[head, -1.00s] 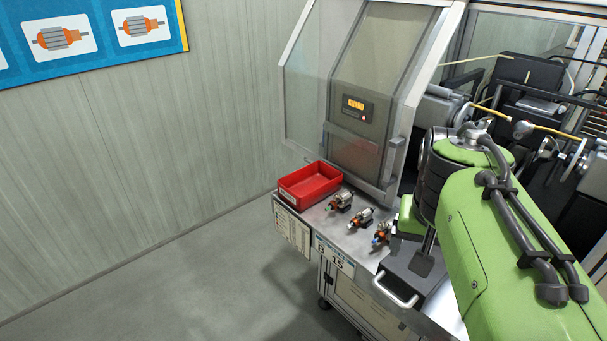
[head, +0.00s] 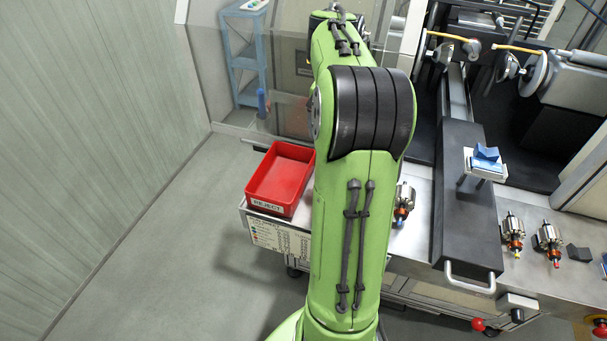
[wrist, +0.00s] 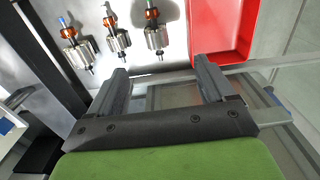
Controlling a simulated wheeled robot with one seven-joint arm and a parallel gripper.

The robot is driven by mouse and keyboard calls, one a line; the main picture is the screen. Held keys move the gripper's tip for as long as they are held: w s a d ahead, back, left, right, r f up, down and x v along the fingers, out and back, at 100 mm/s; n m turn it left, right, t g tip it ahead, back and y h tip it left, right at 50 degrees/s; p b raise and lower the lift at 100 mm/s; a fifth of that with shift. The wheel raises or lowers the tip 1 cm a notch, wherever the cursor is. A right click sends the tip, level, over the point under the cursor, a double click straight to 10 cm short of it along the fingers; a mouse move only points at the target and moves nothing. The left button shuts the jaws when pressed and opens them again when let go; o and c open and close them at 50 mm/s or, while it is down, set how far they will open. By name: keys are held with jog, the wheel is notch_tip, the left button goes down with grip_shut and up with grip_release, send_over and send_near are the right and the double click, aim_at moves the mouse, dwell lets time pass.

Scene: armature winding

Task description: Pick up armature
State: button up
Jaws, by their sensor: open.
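In the head view one armature (head: 404,203) shows just right of my arm, partly hidden. Two more armatures (head: 514,234) (head: 549,243) lie at the right of the bench. My gripper is hidden behind my arm there.
The red reject bin (head: 281,178) stands at the bench's left end, beside my arm; it also shows in the wrist view (wrist: 221,48). A dark slide with a handle (head: 466,215) crosses the bench. A blue cradle (head: 487,156) stands on it. The winding machine is behind.

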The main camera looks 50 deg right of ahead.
jog(key=f+b, duration=0.1)
jog(key=f, duration=0.4)
jog(key=f+b, duration=0.1)
jog(key=f, duration=0.4)
jog(key=s+f+b, duration=0.1)
jog(key=f+b, duration=0.1)
jog(key=f, duration=0.3)
jog(key=shift+d+f, duration=0.1)
jog(key=shift+f, duration=0.25)
jog(key=shift+r, duration=0.1)
jog(key=c, duration=1.3)
